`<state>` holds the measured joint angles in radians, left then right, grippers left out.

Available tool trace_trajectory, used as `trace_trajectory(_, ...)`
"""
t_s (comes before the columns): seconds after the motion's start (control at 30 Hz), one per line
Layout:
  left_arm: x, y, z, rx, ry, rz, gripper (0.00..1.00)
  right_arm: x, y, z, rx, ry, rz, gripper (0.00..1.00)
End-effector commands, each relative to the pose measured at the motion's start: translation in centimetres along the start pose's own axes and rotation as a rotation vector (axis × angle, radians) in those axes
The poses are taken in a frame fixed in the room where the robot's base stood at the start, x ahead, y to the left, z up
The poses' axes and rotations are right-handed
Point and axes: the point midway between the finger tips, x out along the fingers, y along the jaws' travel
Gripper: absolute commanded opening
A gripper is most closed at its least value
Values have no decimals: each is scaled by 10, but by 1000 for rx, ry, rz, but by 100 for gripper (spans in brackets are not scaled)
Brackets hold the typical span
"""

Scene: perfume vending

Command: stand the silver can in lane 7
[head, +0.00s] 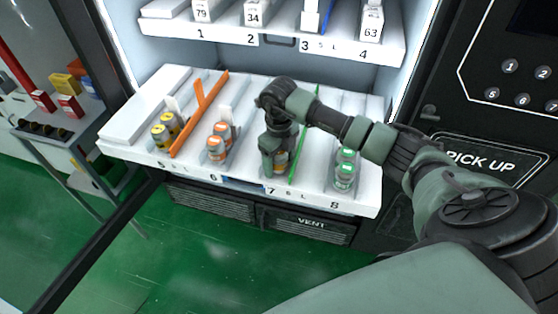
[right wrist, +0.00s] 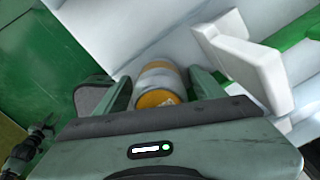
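A silver can with orange-yellow bands (right wrist: 157,84) lies between the two fingers of my right gripper in the right wrist view. My right gripper (head: 272,160) reaches down over lane 7 of the lower white shelf (head: 225,180) in the head view. It hides most of the can there. The fingers (right wrist: 162,85) are close along both sides of the can, and I cannot tell whether they press on it. The lane 7 label (head: 271,191) is on the shelf's front edge below the gripper.
A green divider (head: 298,155) stands just right of my gripper. Orange-topped cans (head: 216,150) stand in lane 6, yellow-topped cans (head: 162,138) in lane 5 and green cans (head: 344,175) in lane 8. An orange divider (head: 195,118) stands between lanes 5 and 6. The upper shelf (head: 280,45) overhangs behind.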

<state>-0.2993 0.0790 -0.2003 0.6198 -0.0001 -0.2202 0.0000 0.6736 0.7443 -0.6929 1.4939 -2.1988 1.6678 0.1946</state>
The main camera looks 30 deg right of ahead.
Motion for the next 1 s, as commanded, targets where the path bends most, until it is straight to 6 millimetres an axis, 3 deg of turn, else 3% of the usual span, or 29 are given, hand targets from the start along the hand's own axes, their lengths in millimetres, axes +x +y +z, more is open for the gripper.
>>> trace_trajectory(0.27,0,0,0,0,-1,0,36,-6,0,1,0,-2,-1,69)
trace_trajectory(0.37,5,0,1,0,-1,0,36,-20,-1,1,-1,-5,-2,69)
trace_trajectory(0.7,23,0,3,0,-1,0,36,-91,-1,1,-1,-5,-2,69)
trace_trajectory(1.0,28,0,3,0,-1,0,36,-122,0,0,0,0,0,69)
